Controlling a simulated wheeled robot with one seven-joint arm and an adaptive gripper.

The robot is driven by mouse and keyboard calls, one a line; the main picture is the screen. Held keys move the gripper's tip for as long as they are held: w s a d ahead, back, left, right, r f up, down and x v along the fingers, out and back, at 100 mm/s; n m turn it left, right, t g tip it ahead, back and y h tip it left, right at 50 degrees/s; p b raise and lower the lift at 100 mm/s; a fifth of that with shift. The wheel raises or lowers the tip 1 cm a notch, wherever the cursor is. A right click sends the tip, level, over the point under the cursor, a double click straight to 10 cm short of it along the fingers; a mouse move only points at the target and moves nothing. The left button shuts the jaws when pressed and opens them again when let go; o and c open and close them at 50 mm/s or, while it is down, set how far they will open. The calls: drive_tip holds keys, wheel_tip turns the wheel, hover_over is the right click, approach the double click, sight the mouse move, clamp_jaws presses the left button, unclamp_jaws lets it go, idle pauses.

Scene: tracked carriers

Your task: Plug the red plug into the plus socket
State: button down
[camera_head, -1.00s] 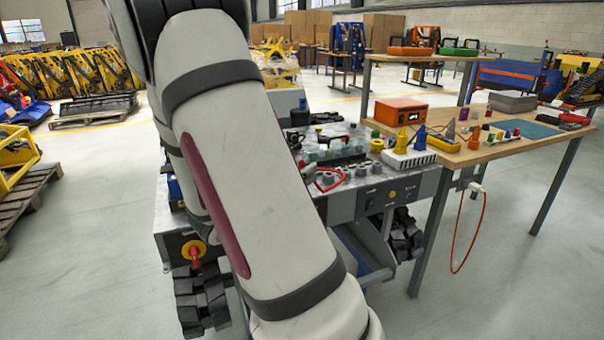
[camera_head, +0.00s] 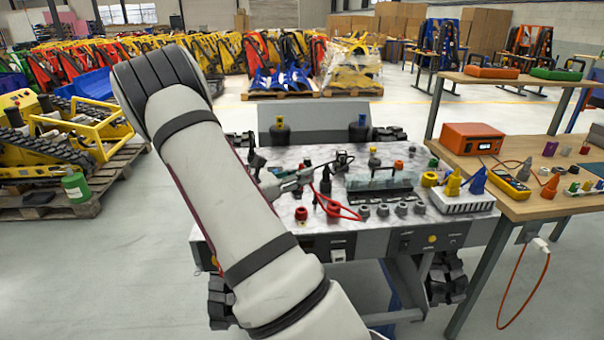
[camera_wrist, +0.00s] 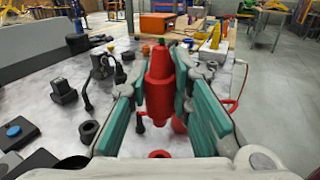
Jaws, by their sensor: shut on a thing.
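A red plug (camera_wrist: 160,85) stands upright between the teal pads of my gripper (camera_wrist: 162,96) in the wrist view, and the gripper is shut on it. In the head view my gripper (camera_head: 292,182) is over the left part of the worktop, partly hidden by my arm. A red ring-shaped socket (camera_wrist: 160,154) shows below the plug, nearer the camera; in the head view a red socket (camera_head: 301,213) sits near the front edge. Another red piece (camera_wrist: 180,122) shows behind the plug. No plus mark is readable, and the plug's lower end is partly hidden.
Black connectors and cables (camera_wrist: 64,92) stand on the worktop left of the plug. A red cable (camera_head: 345,211) loops at the front. Several grey sockets (camera_head: 400,209) and a white strip with yellow and blue cones (camera_head: 465,203) are to the right, beside a wooden table (camera_head: 530,207).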

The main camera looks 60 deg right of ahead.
idle(0.3)
drive_tip(key=shift+f+b, duration=1.15)
drive_tip(key=shift+f, duration=1.75)
drive_tip(key=shift+p, duration=0.55)
drive_tip(key=shift+f+b, duration=0.3)
drive_tip(key=shift+f, duration=1)
idle(1.1)
drive_tip(key=shift+r, duration=0.1)
idle(0.3)
drive_tip(key=c, duration=2)
unclamp_jaws()
drive_tip(key=shift+c, duration=0.2)
clamp_jaws()
